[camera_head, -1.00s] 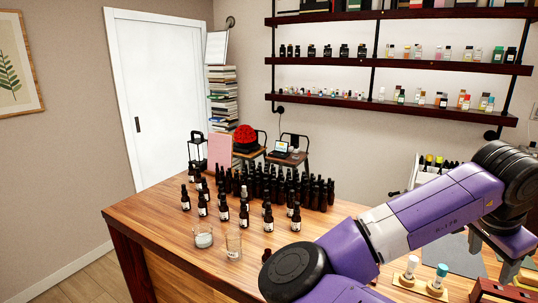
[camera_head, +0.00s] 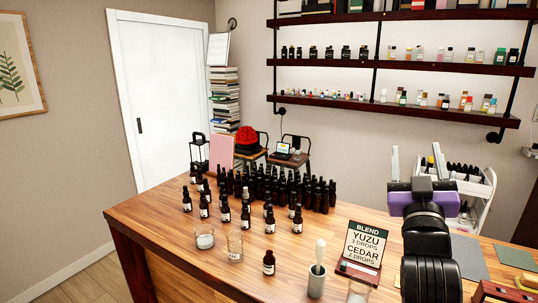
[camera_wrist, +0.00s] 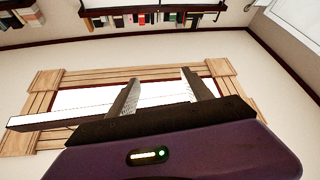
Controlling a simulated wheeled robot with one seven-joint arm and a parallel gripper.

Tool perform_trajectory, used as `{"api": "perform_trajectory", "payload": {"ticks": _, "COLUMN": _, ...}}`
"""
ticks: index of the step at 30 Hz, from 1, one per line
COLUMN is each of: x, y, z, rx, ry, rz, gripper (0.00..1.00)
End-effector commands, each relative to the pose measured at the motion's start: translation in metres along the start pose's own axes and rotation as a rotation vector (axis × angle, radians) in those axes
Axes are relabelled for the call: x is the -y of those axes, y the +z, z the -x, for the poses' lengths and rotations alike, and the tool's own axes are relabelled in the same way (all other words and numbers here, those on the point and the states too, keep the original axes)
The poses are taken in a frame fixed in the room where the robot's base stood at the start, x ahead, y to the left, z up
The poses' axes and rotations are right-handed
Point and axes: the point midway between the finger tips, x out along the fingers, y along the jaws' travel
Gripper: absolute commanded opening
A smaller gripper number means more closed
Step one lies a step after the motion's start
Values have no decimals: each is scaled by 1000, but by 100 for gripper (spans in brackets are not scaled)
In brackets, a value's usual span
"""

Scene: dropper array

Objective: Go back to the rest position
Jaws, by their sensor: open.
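My gripper (camera_head: 419,163) is raised above the right part of the wooden counter (camera_head: 150,208), its two fingers pointing up and spread apart. In the wrist view the gripper (camera_wrist: 158,90) shows two separate fingers with nothing between them, facing the upper wall. It is empty and clear of the bottles and the counter. My arm covers part of the counter's right side.
Many dark dropper bottles (camera_head: 270,185) crowd the counter's middle. A single bottle (camera_head: 269,263), glass jars (camera_head: 204,238), a grey cup (camera_head: 316,282) and a blend sign (camera_head: 363,248) stand nearer the front. A white cart (camera_head: 478,190) and wall shelves (camera_head: 400,64) are behind.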

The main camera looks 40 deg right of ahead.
Motion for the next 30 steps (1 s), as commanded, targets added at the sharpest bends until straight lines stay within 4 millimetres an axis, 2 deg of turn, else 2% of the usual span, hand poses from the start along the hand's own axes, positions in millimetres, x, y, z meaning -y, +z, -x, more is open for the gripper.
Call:
{"api": "perform_trajectory", "payload": {"ticks": 1, "x": 20, "y": 1, "z": 16, "rx": -27, "ry": -72, "rz": 5, "gripper": 59}}
{"api": "perform_trajectory", "payload": {"ticks": 6, "x": 76, "y": 2, "z": 75, "rx": -102, "ry": -288, "rz": -28, "gripper": 59}}
{"api": "perform_trajectory", "payload": {"ticks": 10, "x": 107, "y": 8, "z": 127, "rx": -125, "ry": -441, "rz": -76, "gripper": 59}}
{"api": "perform_trajectory", "payload": {"ticks": 15, "x": 130, "y": 19, "z": 201, "rx": -109, "ry": -619, "rz": -156, "gripper": 59}}
{"api": "perform_trajectory", "payload": {"ticks": 22, "x": 136, "y": 34, "z": 301, "rx": -11, "ry": -810, "rz": -279, "gripper": 59}}
{"api": "perform_trajectory", "payload": {"ticks": 30, "x": 112, "y": 55, "z": 408, "rx": 213, "ry": -962, "rz": -386, "gripper": 59}}
